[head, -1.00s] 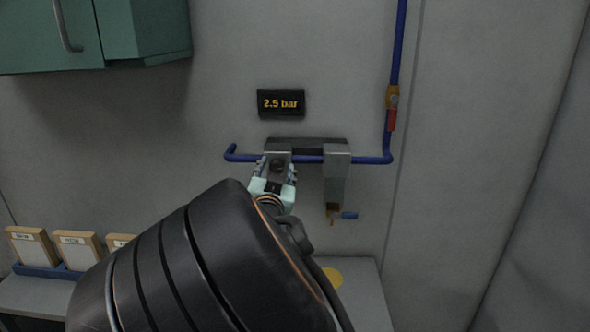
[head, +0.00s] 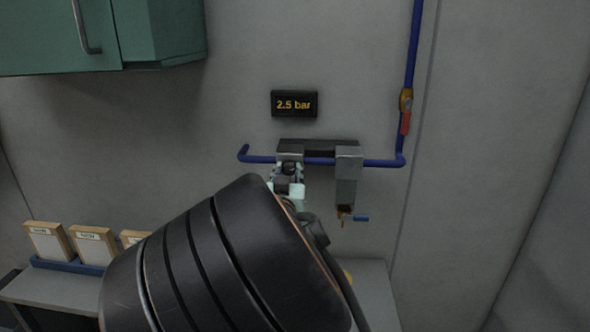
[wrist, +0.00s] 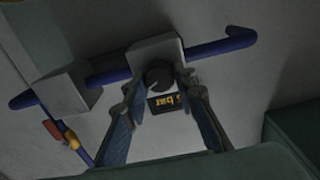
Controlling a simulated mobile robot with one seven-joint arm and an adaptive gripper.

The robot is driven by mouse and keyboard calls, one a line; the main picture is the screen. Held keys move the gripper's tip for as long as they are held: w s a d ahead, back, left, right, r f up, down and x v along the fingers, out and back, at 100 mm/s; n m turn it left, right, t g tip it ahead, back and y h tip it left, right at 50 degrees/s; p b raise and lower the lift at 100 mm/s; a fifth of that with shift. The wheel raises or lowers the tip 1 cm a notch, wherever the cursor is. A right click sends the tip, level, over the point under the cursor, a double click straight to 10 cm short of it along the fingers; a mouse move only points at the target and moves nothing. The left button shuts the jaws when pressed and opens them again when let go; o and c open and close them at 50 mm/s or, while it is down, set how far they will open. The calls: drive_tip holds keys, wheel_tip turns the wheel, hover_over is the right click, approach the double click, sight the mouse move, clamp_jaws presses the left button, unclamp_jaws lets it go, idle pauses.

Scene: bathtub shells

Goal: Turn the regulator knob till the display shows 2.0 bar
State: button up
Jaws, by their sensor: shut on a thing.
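The display (head: 294,104) on the wall reads 2.5 bar in the head view. It also shows upside down and partly hidden in the wrist view (wrist: 167,102). The dark round regulator knob (wrist: 160,75) is on the grey regulator block (wrist: 154,50) on the blue pipe. In the head view the knob (head: 289,168) shows small at the front of the block, partly covered by my gripper. My gripper (wrist: 162,84) has its two fingers shut on the knob, one on each side.
A second grey block (head: 347,175) with a small blue-handled tap (head: 360,218) hangs to the right. A red-handled valve (head: 405,122) is on the upright blue pipe. A green cabinet (head: 160,35) is at upper left, and boxes (head: 92,245) stand on the counter below.

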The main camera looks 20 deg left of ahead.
drive_tip(key=o, duration=1.2)
drive_tip(key=shift+c, duration=0.2)
drive_tip(key=v, duration=1.2)
